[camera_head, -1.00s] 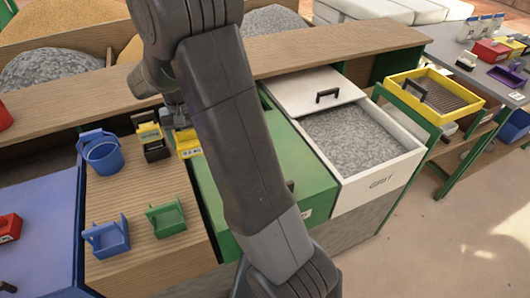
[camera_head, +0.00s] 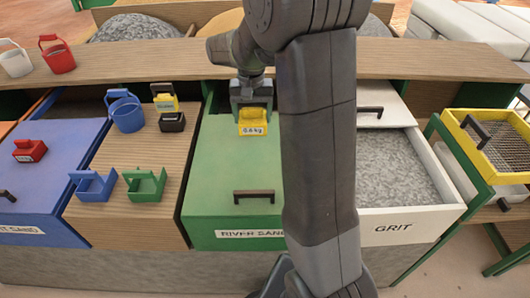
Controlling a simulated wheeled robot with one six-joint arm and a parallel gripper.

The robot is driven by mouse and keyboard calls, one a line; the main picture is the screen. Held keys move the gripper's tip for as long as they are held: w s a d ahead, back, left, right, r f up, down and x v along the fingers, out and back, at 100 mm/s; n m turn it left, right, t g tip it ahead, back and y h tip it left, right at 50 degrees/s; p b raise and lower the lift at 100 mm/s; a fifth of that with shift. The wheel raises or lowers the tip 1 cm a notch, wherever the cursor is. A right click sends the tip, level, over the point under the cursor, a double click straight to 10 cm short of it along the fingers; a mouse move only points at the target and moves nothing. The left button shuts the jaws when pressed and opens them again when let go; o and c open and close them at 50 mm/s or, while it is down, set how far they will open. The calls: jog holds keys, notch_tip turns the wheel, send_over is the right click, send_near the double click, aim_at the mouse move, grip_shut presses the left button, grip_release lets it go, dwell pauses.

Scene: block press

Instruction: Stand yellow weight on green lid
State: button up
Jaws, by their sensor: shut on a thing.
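The yellow weight (camera_head: 253,127) is a small block with a white label on its front. My gripper (camera_head: 252,103) is above it, pointing down, shut on its upper part, which the fingers hide. The weight is over the far part of the green lid (camera_head: 228,165), right of the lid's left edge. I cannot tell whether its base touches the lid. The lid has a dark handle (camera_head: 254,194) near its front, and the bin front below is labelled river sand.
The wooden lid to the left holds a blue bucket (camera_head: 126,112), a black weight (camera_head: 172,122), another yellow-and-black weight (camera_head: 164,99) and a green scoop (camera_head: 146,185). The open grit bin (camera_head: 398,172) is to the right. The green lid's middle is clear.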

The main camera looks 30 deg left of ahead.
aim_at(253, 131)
notch_tip(253, 131, down, 10)
jog(key=shift+r, duration=0.1)
dwell(0.4)
jog(key=o, duration=1.4)
jog(key=shift+f, duration=0.2)
jog(key=shift+r, duration=0.15)
notch_tip(253, 131, up, 12)
jog(key=shift+r, duration=0.1)
notch_tip(253, 131, down, 13)
jog(key=shift+r, duration=2.15)
